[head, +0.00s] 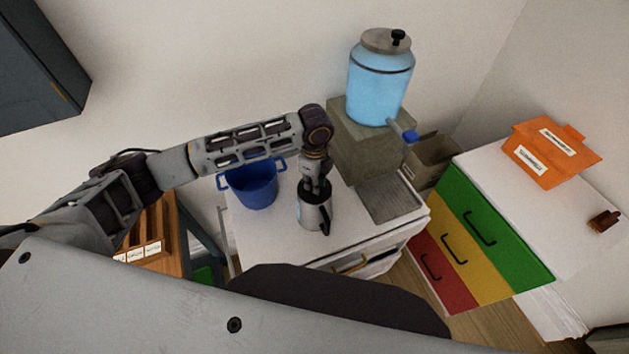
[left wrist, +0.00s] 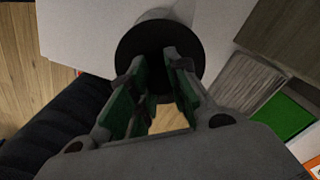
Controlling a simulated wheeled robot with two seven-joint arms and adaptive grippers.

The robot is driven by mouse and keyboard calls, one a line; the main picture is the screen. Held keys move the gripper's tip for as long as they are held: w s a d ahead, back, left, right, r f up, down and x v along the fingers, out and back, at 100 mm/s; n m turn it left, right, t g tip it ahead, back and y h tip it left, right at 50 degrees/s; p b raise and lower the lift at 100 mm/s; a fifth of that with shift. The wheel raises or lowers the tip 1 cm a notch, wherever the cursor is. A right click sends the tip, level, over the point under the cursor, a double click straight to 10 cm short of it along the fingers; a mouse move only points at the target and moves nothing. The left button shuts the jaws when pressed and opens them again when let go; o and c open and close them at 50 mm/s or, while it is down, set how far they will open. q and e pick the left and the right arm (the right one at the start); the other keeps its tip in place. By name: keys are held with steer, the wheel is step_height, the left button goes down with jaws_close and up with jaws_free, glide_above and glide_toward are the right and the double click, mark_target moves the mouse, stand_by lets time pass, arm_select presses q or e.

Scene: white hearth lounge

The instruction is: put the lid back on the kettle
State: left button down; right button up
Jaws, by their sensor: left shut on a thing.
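The kettle (head: 314,214) is a small grey metal vessel with a dark handle on its right side, upright on the white counter. My left gripper (head: 315,188) points down right over its top. In the left wrist view, the gripper (left wrist: 163,80) has its green-padded fingers closed at the middle of a dark round disc, which looks like the kettle lid (left wrist: 132,47). The fingers hide its knob. The lid lines up with the kettle top, but I cannot tell whether it touches the rim. My right gripper is not in view.
A blue pot (head: 252,187) stands left of the kettle on the counter (head: 283,238). A blue water dispenser (head: 379,88) stands on a grey block behind, its tap reaching right. A ribbed drainer (head: 390,200) lies to the right. An orange box (head: 545,153) sits on the coloured drawer unit.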

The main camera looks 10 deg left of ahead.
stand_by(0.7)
arm_select(q)
steer(key=c, duration=0.8)
jaws_free()
steer(key=shift+r, duration=0.15)
steer(key=shift+r, duration=3.35)
jaws_close()
